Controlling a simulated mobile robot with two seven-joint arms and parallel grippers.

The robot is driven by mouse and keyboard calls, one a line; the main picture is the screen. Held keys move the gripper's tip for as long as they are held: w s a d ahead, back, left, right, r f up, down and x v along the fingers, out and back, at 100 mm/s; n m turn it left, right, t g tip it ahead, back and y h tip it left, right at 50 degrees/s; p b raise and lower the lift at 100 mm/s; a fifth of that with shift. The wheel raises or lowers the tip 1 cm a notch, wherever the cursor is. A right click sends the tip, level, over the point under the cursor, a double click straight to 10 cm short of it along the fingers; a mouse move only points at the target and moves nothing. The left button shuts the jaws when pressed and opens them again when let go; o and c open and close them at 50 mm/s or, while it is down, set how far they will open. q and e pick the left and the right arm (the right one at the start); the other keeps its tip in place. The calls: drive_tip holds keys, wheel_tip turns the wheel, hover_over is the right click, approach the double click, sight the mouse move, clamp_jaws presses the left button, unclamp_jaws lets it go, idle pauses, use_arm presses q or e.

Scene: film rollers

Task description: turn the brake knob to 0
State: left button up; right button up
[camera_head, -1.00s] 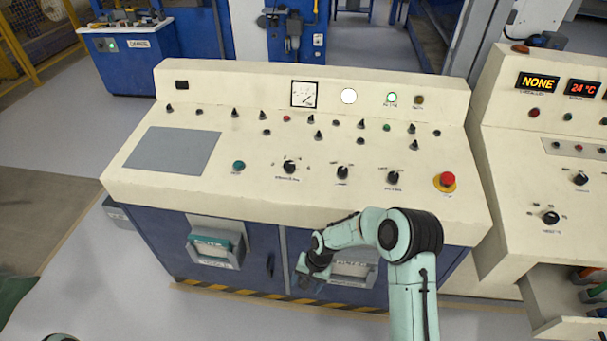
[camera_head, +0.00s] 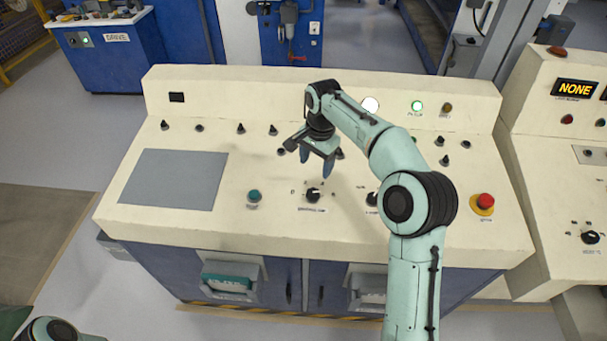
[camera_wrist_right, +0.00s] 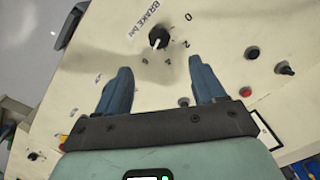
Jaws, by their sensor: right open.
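The brake knob (camera_head: 313,195) is a small black rotary knob on the sloped cream console. In the right wrist view the brake knob (camera_wrist_right: 158,40) has a "BRAKE bar" label beside it and marks 0, 2, 4 and 6. Its white pointer line seems turned toward the 6 side, away from 0. My right gripper (camera_head: 317,164) is open and empty, above the panel just behind the knob. In the wrist view the knob lies beyond the fingertips (camera_wrist_right: 160,66), roughly centred between them, not touched. My left gripper is out of view.
A green button (camera_head: 254,196) is left of the knob and another black knob (camera_head: 373,199) is right of it. Small switches stand behind. A red emergency button (camera_head: 485,202) is at the right. A flat grey plate (camera_head: 172,180) at the left is bare.

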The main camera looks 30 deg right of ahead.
drive_tip(key=b, duration=0.1)
hover_over(313, 192)
drive_tip(key=s, duration=0.1)
wheel_tip(313, 192, down, 5)
drive_tip(key=shift+s+d+f, duration=0.1)
drive_tip(key=shift+s, duration=0.05)
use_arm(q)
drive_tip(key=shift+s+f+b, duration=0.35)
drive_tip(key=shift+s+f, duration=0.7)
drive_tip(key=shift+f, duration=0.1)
use_arm(e)
drive_tip(key=f, duration=0.5)
drive_tip(key=w+f, duration=0.1)
drive_tip(key=f, duration=0.1)
drive_tip(key=shift+f, duration=0.2)
drive_tip(key=c, duration=1.1)
